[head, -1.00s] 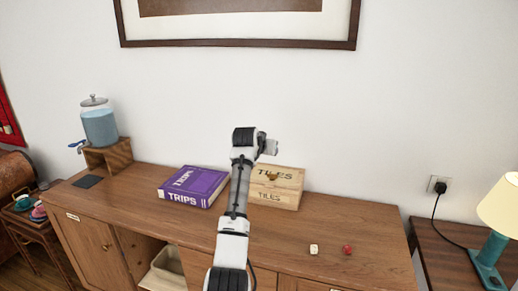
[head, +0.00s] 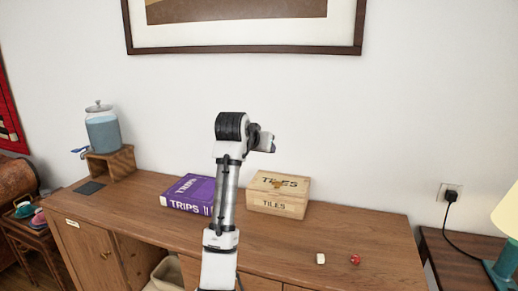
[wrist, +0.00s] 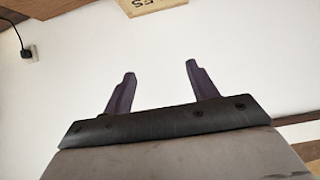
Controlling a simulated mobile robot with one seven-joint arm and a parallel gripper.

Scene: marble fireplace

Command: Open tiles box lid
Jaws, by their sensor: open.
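The tiles box (head: 277,207) is a pale wooden box with dark "TILES" lettering on its lid and front. It sits on the wooden cabinet, and its lid (head: 283,183) looks shut. My gripper (head: 271,143) is in the air above the back of the box, near the wall, apart from it. In the wrist view, the gripper (wrist: 160,73) shows two dark fingers spread apart with nothing between them. A corner of the tiles box (wrist: 150,5) shows at the top edge of that view.
A purple "TRIPS" box (head: 187,194) lies left of the tiles box, partly behind my arm. A white die (head: 320,258) and a red die (head: 355,259) lie at the front right. A glass dispenser (head: 102,130) stands at left.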

